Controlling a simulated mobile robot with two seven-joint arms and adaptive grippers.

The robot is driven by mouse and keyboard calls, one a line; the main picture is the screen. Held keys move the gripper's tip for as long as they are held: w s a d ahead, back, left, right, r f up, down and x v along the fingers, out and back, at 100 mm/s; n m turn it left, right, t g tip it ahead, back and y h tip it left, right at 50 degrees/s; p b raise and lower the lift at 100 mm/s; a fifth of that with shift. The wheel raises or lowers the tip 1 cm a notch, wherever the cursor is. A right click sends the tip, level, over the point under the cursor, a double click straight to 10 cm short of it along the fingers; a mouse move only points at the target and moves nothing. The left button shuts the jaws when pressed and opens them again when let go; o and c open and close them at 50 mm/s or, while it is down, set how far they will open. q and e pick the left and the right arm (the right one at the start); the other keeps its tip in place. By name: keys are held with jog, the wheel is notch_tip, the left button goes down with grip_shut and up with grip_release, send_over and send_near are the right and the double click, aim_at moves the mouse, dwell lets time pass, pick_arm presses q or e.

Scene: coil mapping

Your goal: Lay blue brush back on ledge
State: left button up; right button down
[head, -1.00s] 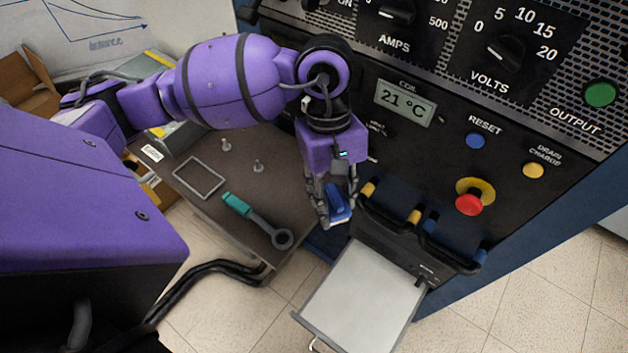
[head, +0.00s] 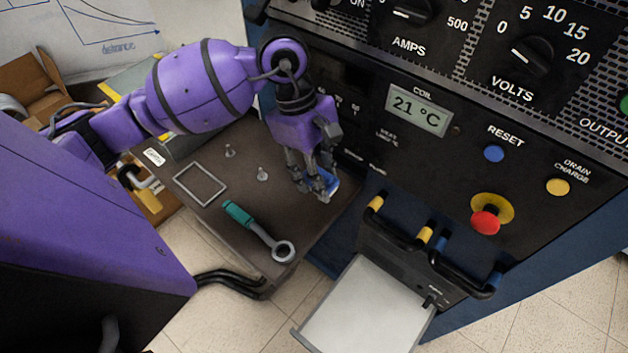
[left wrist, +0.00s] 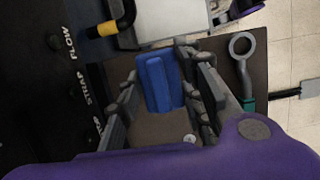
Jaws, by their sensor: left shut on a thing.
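My left gripper (head: 318,190) is over the right end of the brown work surface (head: 232,262), close to the black machine front. It is shut on the blue brush (head: 331,183), which shows partly behind the fingers. In the left wrist view the blue brush (left wrist: 157,82) lies between the finger pads of my left gripper (left wrist: 158,85), with the brown surface (left wrist: 160,128) below it. I cannot tell whether the brush touches the surface. No part is clearly marked as the ledge. My right gripper is not seen.
A teal-handled ring wrench (head: 258,230), a thin grey frame (head: 200,185) and two small pegs (head: 262,174) are on the brown surface. A pale tray (head: 368,308) sticks out below black handles (head: 400,232). The panel carries a red stop button (head: 486,222).

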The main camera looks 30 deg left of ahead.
pick_arm(q)
jog(key=f, duration=0.1)
jog(key=w+a+f, duration=0.1)
jog(key=a+f, duration=0.1)
jog(key=shift+w, duration=0.3)
jog(key=shift+w+a+f, duration=0.1)
jog(key=shift+f, duration=0.85)
jog(key=shift+w+a+f, duration=0.1)
jog(key=shift+f, duration=0.8)
jog(key=shift+f, duration=0.25)
jog(key=o, duration=1)
jog(key=shift+r, duration=0.15)
